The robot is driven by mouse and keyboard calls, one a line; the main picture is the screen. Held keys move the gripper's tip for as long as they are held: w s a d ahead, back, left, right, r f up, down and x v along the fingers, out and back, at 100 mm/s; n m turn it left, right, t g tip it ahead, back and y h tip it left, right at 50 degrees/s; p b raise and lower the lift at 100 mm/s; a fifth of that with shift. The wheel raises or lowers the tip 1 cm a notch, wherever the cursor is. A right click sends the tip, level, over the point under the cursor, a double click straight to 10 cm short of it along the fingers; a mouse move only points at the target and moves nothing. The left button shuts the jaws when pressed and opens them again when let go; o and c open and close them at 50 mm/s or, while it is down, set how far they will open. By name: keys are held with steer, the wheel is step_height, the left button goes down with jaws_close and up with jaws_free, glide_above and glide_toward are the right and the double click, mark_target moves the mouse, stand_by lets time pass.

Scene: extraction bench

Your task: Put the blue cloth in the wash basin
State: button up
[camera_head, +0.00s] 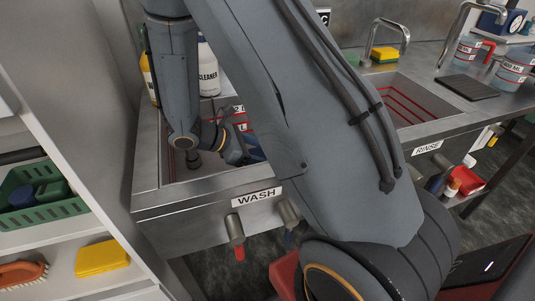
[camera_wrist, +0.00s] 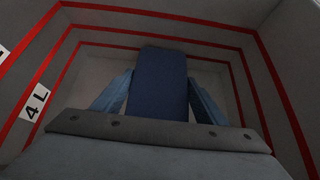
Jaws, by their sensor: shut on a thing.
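The wash basin (camera_head: 215,185) is a steel sink at the left of the bench, with a WASH label on its front; my arm covers much of it. The wrist view looks into the basin, at its grey walls (camera_wrist: 285,60) with red level lines and a "4 L" mark. My gripper (camera_head: 238,150) is inside the basin opening. It is shut on the blue cloth (camera_wrist: 160,65), a dark blue folded piece between the two lighter blue fingers. A little of the cloth (camera_head: 257,150) shows beside the gripper in the head view. Whether it touches the basin floor is unclear.
A cleaner bottle (camera_head: 208,70) stands behind the wash basin. The rinse basin (camera_head: 440,118) is to the right, with a tap (camera_head: 385,28) and yellow sponge (camera_head: 384,54) behind. A shelf at left holds a green crate (camera_head: 45,212) and yellow cloth (camera_head: 101,258).

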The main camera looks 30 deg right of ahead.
steer(key=shift+f, duration=0.55)
steer(key=o, duration=1.4)
steer(key=shift+r, duration=0.15)
steer(key=v, duration=0.6)
steer(key=b+v, duration=0.1)
steer(key=v, duration=0.5)
steer(key=shift+r, duration=0.5)
